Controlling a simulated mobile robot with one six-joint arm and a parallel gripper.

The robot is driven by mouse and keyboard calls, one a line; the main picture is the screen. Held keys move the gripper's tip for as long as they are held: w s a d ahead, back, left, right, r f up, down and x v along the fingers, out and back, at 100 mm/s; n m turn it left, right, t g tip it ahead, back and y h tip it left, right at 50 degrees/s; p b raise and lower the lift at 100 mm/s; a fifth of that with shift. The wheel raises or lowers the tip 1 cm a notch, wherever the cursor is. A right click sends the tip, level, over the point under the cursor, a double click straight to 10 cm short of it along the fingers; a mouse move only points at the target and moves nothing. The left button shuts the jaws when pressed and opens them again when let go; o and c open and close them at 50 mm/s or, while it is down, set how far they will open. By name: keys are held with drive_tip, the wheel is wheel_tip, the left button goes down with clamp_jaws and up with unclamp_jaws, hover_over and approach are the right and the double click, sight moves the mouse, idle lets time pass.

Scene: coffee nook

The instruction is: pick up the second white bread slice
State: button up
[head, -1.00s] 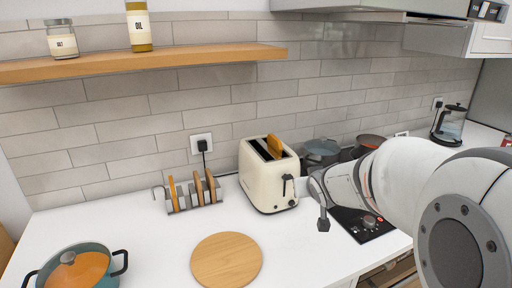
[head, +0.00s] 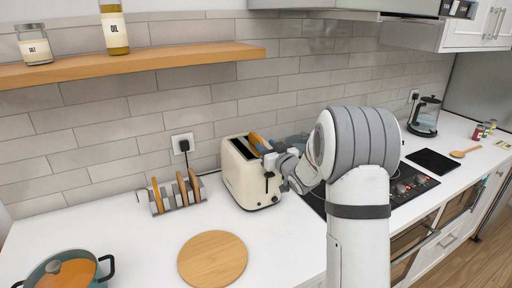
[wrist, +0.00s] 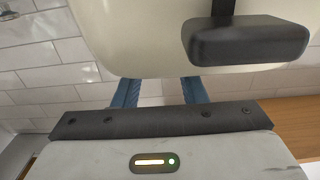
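A rack (head: 171,207) on the counter holds upright bread slices; one is golden (head: 157,194), the others browner (head: 183,188). Which one is white bread I cannot tell. A cream toaster (head: 247,185) stands to the right of the rack with a golden slice (head: 255,138) sticking out of its far slot. My gripper (head: 262,150) is at the toaster's upper right, close to that slice. In the wrist view its two blue fingers (wrist: 160,92) are apart, with wall tiles between them. Their tips are hidden behind the toaster body (wrist: 140,40), and its black lever (wrist: 245,40) is close.
A round wooden board (head: 212,258) lies in front of the toaster. A shelf (head: 150,60) with jars is above. The hob (head: 408,185) is right of my arm.

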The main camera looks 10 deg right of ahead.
sight(262, 143)
drive_tip(key=p+x, duration=0.1)
drive_tip(key=x, duration=0.2)
drive_tip(key=shift+w+a+f, duration=0.15)
drive_tip(key=shift+a+f, duration=0.05)
clamp_jaws()
